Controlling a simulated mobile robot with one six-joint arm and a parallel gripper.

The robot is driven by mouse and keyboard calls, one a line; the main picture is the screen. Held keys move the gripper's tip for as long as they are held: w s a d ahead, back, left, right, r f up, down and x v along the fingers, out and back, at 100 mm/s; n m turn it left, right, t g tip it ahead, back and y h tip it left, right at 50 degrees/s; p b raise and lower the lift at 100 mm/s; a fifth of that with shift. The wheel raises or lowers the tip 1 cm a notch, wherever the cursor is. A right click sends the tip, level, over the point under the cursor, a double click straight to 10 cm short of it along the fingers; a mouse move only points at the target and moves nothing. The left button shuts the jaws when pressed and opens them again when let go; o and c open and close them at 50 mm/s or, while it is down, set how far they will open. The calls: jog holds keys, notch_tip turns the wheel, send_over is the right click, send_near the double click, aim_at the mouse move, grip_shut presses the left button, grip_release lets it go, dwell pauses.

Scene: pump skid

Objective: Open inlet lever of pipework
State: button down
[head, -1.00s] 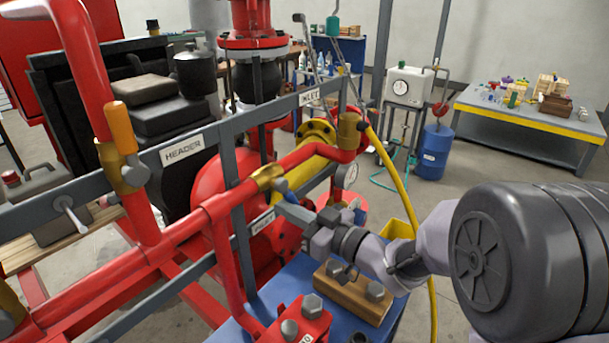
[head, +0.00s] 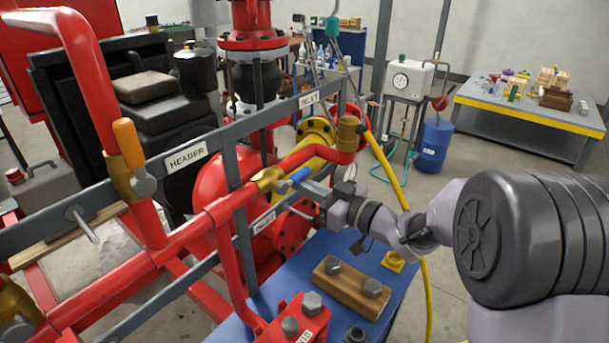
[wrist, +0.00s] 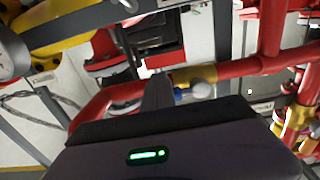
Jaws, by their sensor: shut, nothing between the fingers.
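The valve (head: 268,179) has a brass body on the red pipe and a blue lever (head: 298,175). The lever points right and slightly up in the head view, roughly along the pipe. My gripper (head: 303,186) is shut and empty, its fingers close against the lever's near side. I cannot tell whether they touch. In the wrist view, the brass valve body (wrist: 194,76) and a rounded grey valve part (wrist: 202,90) lie just beyond my fingertips (wrist: 158,88). The fingers hide much of the blue handle there. The label below the valve is too blurred to read surely.
An orange-handled valve (head: 127,148) stands left by the HEADER label (head: 187,158). A grey frame rail (head: 235,180) runs behind the red pipe. A wooden block with bolts (head: 350,285) lies on the blue bench (head: 300,272) below. A yellow hose (head: 400,200) hangs at right.

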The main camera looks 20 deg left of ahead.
jog(key=f+v, duration=0.1)
jog(key=v, duration=0.8)
jog(key=shift+b, duration=0.3)
jog(key=shift+f, duration=0.15)
